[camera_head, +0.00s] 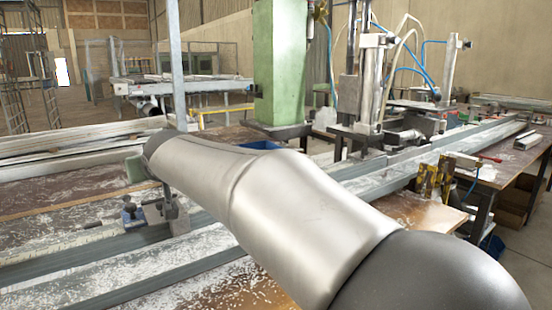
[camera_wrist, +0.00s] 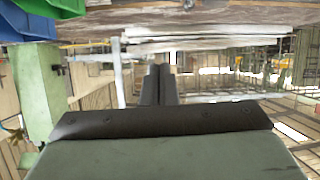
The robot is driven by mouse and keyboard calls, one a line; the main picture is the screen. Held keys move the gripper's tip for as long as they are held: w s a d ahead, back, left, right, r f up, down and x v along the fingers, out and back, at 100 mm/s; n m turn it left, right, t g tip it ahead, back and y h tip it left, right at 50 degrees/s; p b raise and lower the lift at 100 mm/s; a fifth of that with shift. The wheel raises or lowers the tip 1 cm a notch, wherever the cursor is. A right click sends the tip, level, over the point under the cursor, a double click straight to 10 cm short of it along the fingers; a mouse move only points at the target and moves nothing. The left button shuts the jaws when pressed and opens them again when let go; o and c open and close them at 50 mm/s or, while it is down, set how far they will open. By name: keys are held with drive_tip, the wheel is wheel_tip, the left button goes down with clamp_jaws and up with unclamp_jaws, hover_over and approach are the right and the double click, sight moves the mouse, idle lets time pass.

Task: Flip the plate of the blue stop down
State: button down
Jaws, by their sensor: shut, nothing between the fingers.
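A small stop with a blue part (camera_head: 130,211) sits on the metal rail at the left of the head view, just below the far end of my arm. A grey metal block (camera_head: 166,216) stands right beside it. The position of the stop's plate is too small to tell. My gripper (camera_wrist: 159,70) shows in the wrist view with its two dark fingers together and nothing between them. In the head view my arm hides most of the gripper, so its exact gap to the stop cannot be told. I cannot make out the stop clearly in the wrist view.
Long metal rails (camera_head: 60,262) run across the bench, which is strewn with white chips. A green column (camera_head: 280,65) and upright pneumatic cylinders stand behind my arm. Brass-coloured clamps (camera_head: 436,178) are at the right. The wrist view appears inverted, with a blue bin (camera_wrist: 28,26) at its upper left.

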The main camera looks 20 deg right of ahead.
drive_tip(key=w+a+g+h+p, duration=0.25)
drive_tip(key=w+g+p, duration=0.8)
drive_tip(key=p, duration=1.65)
wheel_tip(320, 180, up, 10)
drive_tip(key=s+t+b, duration=0.1)
drive_tip(key=s+t, duration=0.1)
drive_tip(key=s, duration=0.1)
drive_tip(key=s+d+m+g+p, duration=0.1)
drive_tip(key=s+d+p, duration=0.1)
drive_tip(key=s+d, duration=0.65)
drive_tip(key=s+d+m+g+p, duration=0.1)
drive_tip(key=s+d, duration=0.5)
drive_tip(key=s, duration=0.6)
drive_tip(key=s+d+f+p, duration=0.1)
drive_tip(key=s+d+f, duration=0.1)
drive_tip(key=s, duration=0.7)
drive_tip(key=s+d+f+m+g+p, duration=0.1)
drive_tip(key=s+d+f, duration=0.2)
drive_tip(key=s, duration=0.6)
drive_tip(key=shift+s+f+h, duration=0.15)
drive_tip(key=shift+s+h, duration=0.2)
